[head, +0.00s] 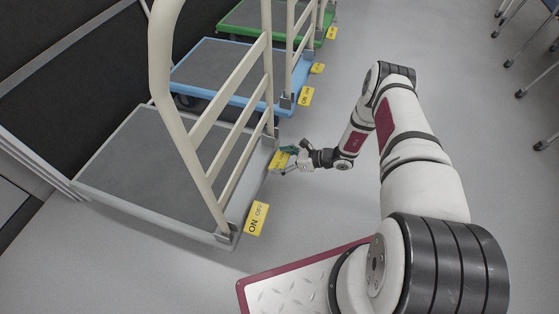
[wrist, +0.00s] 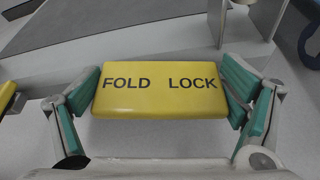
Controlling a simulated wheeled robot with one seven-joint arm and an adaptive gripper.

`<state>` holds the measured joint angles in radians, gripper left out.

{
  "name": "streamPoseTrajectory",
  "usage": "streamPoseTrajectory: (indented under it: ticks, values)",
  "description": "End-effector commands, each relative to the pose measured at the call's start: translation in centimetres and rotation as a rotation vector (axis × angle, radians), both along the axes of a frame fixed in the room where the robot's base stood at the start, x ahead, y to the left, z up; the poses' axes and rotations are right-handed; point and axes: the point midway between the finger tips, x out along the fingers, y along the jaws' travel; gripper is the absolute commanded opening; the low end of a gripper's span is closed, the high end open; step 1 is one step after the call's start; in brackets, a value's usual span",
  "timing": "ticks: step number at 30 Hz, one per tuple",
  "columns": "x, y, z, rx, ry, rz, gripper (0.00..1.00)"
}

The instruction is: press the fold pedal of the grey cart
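The grey cart (head: 155,205) is the nearest cart in the head view, with a grey deck and a cream upright handle. Its yellow fold pedal (head: 277,160) juts from the handle end and is partly hidden by my gripper. In the wrist view the pedal (wrist: 160,90) fills the middle and reads "FOLD LOCK". My gripper (head: 287,160) is at this pedal, with its teal-padded fingers apart. In the wrist view one finger stands at each side of the pedal. I cannot tell whether they touch it.
A second yellow pedal (head: 257,218), marked ON and OFF, sits on the same cart edge nearer to me. A blue cart (head: 225,65) and a green cart (head: 250,15) stand behind, with yellow pedals. The floor to the right is clear up to some table legs (head: 535,75).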

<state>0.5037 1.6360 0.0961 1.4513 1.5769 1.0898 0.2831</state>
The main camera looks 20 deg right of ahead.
Motion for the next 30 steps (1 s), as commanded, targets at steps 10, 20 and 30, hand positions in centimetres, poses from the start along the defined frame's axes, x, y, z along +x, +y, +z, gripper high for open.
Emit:
streamPoseTrajectory:
  ticks: [10,20,30]
  values:
    - [-0.24,0.12,0.22,-0.086,-0.124,-0.004,0.62]
    - [-0.53,0.37,0.19,-0.219,-0.304,-0.003,0.62]
    - [-0.60,0.44,0.01,-0.256,-0.353,0.001,0.62]
